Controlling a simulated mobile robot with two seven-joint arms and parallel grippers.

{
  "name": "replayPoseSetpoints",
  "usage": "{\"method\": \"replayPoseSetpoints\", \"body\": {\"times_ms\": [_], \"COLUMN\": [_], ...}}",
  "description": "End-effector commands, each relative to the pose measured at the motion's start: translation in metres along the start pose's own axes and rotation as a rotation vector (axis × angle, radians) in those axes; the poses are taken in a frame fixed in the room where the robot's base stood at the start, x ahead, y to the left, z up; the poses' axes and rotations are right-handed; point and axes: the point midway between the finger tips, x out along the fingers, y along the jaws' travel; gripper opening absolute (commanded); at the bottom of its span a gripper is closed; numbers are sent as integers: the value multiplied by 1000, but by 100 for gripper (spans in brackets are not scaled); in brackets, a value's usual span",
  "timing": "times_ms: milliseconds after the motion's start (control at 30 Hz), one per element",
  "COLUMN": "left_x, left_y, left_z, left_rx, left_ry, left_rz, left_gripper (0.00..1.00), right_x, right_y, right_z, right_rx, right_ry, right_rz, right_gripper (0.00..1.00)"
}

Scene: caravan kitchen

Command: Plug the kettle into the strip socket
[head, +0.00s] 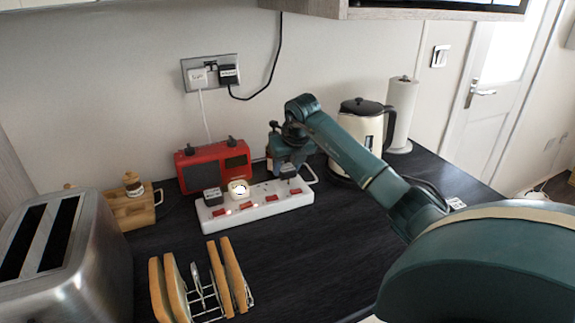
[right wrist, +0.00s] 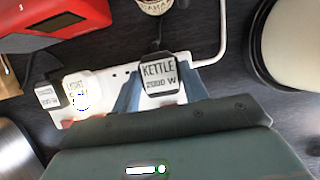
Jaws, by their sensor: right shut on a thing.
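The cream and black kettle (head: 362,126) stands at the back right of the worktop. The white strip socket (head: 256,209) lies in front of the red radio, with red switches. A black plug (head: 212,196) and a white plug (head: 239,188) sit in its left part. My right gripper (head: 288,168) is over the strip's right end. In the right wrist view its fingers are shut on the black kettle plug (right wrist: 159,74), marked KETTLE 2000 W, over the strip (right wrist: 112,82). I cannot tell whether its pins are in the socket. My left gripper is not in view.
The red radio (head: 214,166) stands close behind the strip. A toast rack (head: 205,285) and steel toaster (head: 70,258) are at front left. A paper roll (head: 402,112) stands beside the kettle. A wall socket (head: 211,73) holds two plugs. Worktop right of the toast rack is clear.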

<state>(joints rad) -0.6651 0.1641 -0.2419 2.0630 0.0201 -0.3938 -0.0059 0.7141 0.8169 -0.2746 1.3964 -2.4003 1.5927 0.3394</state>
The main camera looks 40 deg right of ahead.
Motion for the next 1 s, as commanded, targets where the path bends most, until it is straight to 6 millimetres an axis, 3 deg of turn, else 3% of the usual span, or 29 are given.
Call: {"method": "replayPoseSetpoints", "body": {"times_ms": [1000], "left_x": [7], "left_y": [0], "left_z": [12], "left_rx": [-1], "left_ry": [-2], "left_rz": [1], "left_gripper": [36], "right_x": [20], "right_y": [0], "right_z": [-8], "right_rx": [0], "right_ry": [0], "right_rz": [0], "right_gripper": [21]}}
